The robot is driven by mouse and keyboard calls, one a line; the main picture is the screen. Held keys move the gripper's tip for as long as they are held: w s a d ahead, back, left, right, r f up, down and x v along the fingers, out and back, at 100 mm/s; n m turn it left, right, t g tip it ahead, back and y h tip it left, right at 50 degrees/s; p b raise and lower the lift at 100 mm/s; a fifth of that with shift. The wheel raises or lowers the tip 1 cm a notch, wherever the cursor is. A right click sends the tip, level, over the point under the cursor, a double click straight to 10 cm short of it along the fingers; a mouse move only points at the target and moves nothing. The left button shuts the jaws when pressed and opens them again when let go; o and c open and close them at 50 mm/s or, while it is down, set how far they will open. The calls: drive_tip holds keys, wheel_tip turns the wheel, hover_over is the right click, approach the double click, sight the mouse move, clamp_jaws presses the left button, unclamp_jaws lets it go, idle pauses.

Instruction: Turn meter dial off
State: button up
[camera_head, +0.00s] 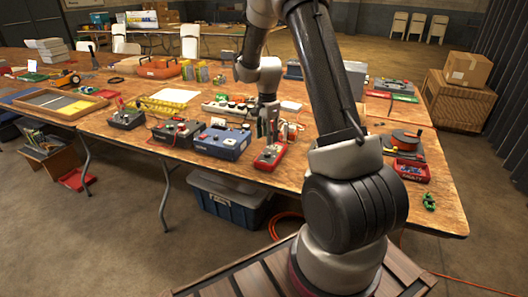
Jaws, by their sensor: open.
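A red handheld meter (270,157) lies near the front edge of the wooden table (330,150), right of a blue box. Its dial is too small to make out here and may be partly hidden by my gripper. My gripper (267,138) points down just above the far end of the meter. It is open, with nothing visible between its fingers. I cannot tell whether a fingertip touches the meter.
A blue box (222,141) with knobs and dark boxes (176,131) stand left of the meter. A white power strip (228,107) and wires (291,131) lie behind.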

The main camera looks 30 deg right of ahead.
sight(267, 153)
wheel_tip(267, 153, down, 7)
drive_tip(key=shift+f, duration=0.1)
idle(0.3)
clamp_jaws()
